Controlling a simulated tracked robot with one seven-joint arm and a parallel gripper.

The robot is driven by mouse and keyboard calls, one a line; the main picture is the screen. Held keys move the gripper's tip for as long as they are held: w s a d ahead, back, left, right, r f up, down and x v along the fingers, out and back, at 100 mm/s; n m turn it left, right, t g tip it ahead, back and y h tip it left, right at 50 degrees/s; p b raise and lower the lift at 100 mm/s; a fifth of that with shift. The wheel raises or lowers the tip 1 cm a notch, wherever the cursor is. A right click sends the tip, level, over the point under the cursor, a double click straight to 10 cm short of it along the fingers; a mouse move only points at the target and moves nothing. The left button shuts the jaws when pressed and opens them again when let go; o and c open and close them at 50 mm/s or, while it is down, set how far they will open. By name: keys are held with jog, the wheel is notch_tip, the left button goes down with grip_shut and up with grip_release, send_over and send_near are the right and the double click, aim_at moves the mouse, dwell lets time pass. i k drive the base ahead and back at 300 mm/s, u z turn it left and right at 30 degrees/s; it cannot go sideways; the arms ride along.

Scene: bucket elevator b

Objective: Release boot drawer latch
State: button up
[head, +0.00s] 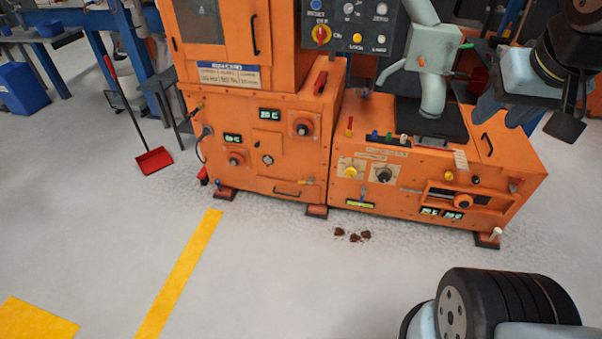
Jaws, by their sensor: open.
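The orange elevator boot housing (265,150) stands left of centre. Low on its front is a drawer-like panel with a dark bar handle (290,192). A small orange-yellow lever (306,182) sits at the panel's upper right; it may be the drawer latch, but its state is too small to tell. My gripper (506,112) is at the upper right, in front of the right end of the lower orange cabinet. It is open, with nothing seen between its fingers. It is well to the right of the panel, apart from it.
A red dustpan (154,161) stands at left.

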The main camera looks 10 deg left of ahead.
aim_at(311, 178)
jog(key=u, duration=0.05)
jog(key=i, duration=0.9)
jog(key=z, duration=0.1)
